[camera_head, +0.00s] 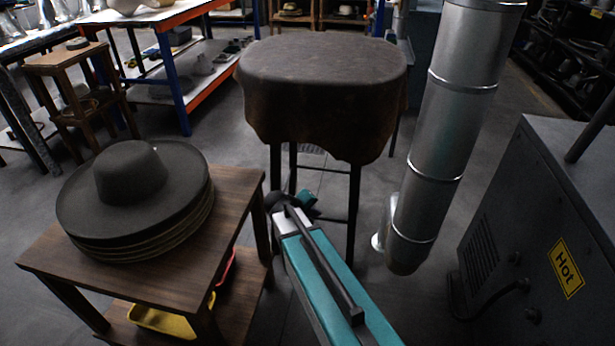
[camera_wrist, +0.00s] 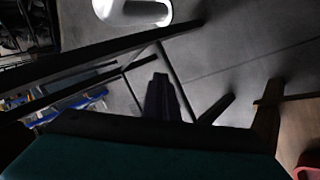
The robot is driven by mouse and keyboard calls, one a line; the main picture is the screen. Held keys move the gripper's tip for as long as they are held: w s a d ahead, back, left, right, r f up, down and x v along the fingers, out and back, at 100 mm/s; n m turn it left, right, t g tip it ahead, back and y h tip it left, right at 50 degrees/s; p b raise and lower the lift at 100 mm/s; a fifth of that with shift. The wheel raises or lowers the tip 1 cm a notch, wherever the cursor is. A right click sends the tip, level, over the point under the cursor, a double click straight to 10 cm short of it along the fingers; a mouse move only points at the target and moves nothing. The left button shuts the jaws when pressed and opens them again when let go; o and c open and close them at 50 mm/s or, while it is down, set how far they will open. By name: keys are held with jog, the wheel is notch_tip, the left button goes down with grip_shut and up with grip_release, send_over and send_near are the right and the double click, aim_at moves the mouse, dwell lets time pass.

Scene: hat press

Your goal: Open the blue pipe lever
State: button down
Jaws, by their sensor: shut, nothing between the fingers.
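No blue lever can be made out in either view. A silver metal pipe (camera_head: 450,120) stands tilted at the right of centre in the head view. A small pale disc (camera_head: 378,242) shows at its lower left side. In the wrist view a pale rounded pipe end (camera_wrist: 150,12) shows at the top. My gripper (camera_wrist: 161,80) is a dark shape in the middle of the wrist view, shut and empty, apart from the pipe end. In the head view my teal arm reaches up to the left of the pipe, and the fingers are not clear there.
A wooden side table (camera_head: 235,185) with stacked dark hats (camera_head: 135,190) stands left of my arm. A tall stool-like stand with a brown leather cover (camera_head: 320,75) is ahead. A grey machine with a yellow "Hot" label (camera_head: 566,268) is at right. Floor shows between stand and pipe.

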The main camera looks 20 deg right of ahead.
jog(key=s+a+f+m+g+y, duration=0.1)
jog(key=s+a+f+g+y, duration=0.15)
jog(key=s+f, duration=0.75)
jog(key=s+a+f+g+y, duration=0.1)
jog(key=s+a+f+g, duration=0.25)
jog(key=s+f, duration=0.65)
jog(key=s+a+f+g+y, duration=0.1)
jog(key=s+a+f, duration=0.1)
jog(key=s, duration=0.5)
jog(key=s+a+f+m+g+y, duration=0.1)
jog(key=s+a+f, duration=0.2)
jog(key=s, duration=0.3)
jog(key=s+a+f+m+g+y, duration=0.1)
jog(key=s+a+f+y, duration=0.1)
jog(key=s, duration=0.5)
jog(key=shift+s+a+f, duration=0.35)
jog(key=shift+a+f, duration=0.25)
jog(key=shift+f, duration=0.25)
